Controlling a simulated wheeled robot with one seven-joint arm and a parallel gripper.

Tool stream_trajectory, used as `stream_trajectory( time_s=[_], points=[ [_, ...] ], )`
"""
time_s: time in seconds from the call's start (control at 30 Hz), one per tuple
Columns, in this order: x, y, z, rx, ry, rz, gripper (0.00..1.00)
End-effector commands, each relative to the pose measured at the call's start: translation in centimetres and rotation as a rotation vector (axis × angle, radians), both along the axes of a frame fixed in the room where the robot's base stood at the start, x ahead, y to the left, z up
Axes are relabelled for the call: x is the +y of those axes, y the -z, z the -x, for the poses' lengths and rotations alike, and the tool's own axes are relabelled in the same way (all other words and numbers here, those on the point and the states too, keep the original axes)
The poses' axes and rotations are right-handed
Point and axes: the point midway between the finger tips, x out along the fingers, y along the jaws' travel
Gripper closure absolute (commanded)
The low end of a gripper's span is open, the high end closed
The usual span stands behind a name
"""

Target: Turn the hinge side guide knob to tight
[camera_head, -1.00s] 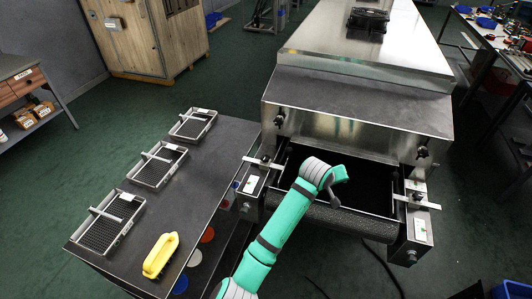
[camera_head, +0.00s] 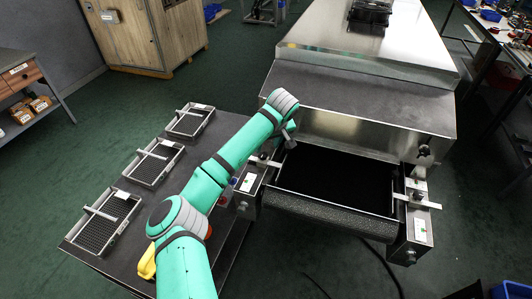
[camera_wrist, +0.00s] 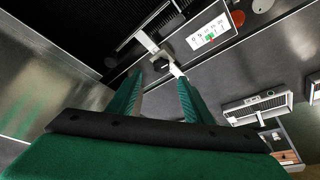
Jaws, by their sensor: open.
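The left side guide has a metal bar (camera_head: 262,163) at the left front corner of the dryer's infeed. Its dark knob (camera_wrist: 160,65) shows in the wrist view, just beyond the tips of my gripper (camera_wrist: 160,80). The two green fingers are apart with nothing between them. The knob lies roughly in line with the gap, and I see no contact. A white scale label (camera_wrist: 208,36) with a green patch and red mark is beside the knob. A matching guide (camera_head: 417,200) stands at the right side. I cannot tell which side is the hinge side.
The dark infeed belt (camera_head: 335,180) lies between the guides. A black knob (camera_head: 424,151) is on the hood's right front. The side table (camera_head: 120,262) at left carries several mesh trays (camera_head: 155,163) and a yellow object (camera_head: 147,262), partly hidden by my arm.

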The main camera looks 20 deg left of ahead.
Motion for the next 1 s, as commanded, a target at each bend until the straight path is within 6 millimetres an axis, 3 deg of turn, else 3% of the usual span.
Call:
stream_trajectory(
  time_s=[0.13,0.4,0.87,1.0],
  points=[
    [1.1,2.6,-0.7,0.002,-0.006,-0.002,0.54],
    [1.2,6.0,-2.0,0.001,0.005,-0.001,0.54],
    [1.3,7.0,-2.4,-0.001,0.008,0.000,0.54],
    [1.4,7.0,-2.4,-0.002,0.007,0.000,0.87]
  ],
)
